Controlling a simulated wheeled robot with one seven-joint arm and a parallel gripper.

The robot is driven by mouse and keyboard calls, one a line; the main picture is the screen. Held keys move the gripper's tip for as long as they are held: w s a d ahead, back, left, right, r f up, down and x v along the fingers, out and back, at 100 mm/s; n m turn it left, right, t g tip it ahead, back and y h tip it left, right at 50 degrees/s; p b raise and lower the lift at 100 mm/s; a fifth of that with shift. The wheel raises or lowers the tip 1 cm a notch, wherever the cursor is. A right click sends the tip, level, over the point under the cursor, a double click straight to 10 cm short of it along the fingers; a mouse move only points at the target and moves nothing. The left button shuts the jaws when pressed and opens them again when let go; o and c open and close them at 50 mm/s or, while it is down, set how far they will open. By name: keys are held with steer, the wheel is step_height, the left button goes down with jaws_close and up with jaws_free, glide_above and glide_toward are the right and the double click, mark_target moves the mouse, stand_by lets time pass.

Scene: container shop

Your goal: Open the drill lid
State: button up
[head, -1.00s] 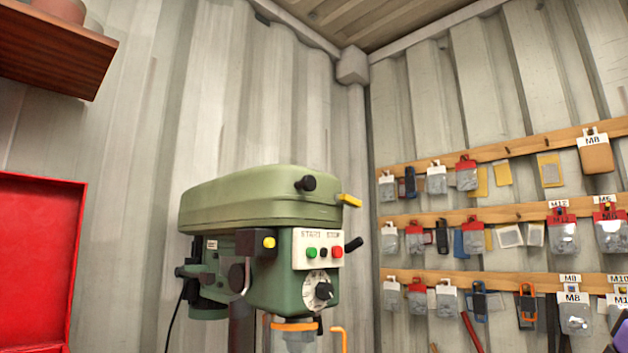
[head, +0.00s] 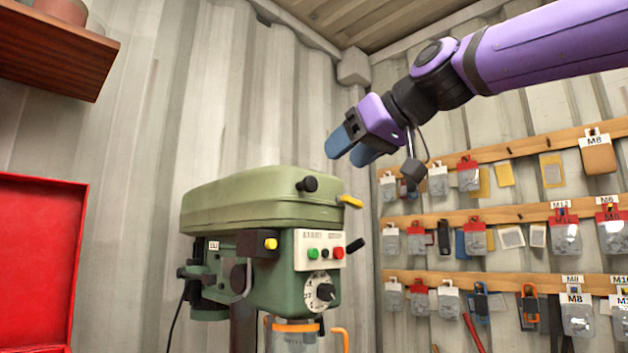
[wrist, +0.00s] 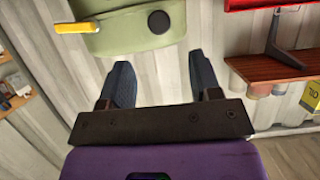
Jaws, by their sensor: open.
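The green drill (head: 270,260) stands in the middle of the head view. Its lid (head: 240,200) lies shut over the top of the body. A black knob (head: 306,184) and a yellow handle (head: 350,201) stick out at the lid's front end. My gripper (head: 348,148) is above and to the right of that end, open and empty, clear of the lid. In the wrist view my gripper's fingers (wrist: 163,85) are spread apart. The lid (wrist: 135,30), the knob (wrist: 158,22) and the yellow handle (wrist: 76,27) show beyond them.
A red panel (head: 30,260) stands at the left edge. A wooden shelf (head: 60,50) with pots is at the upper left. Wooden rails (head: 480,215) with hanging packets line the right wall. The space above the drill is free.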

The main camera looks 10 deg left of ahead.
mark_target(313, 181)
steer(key=x, duration=0.9)
steer(key=shift+f, duration=0.15)
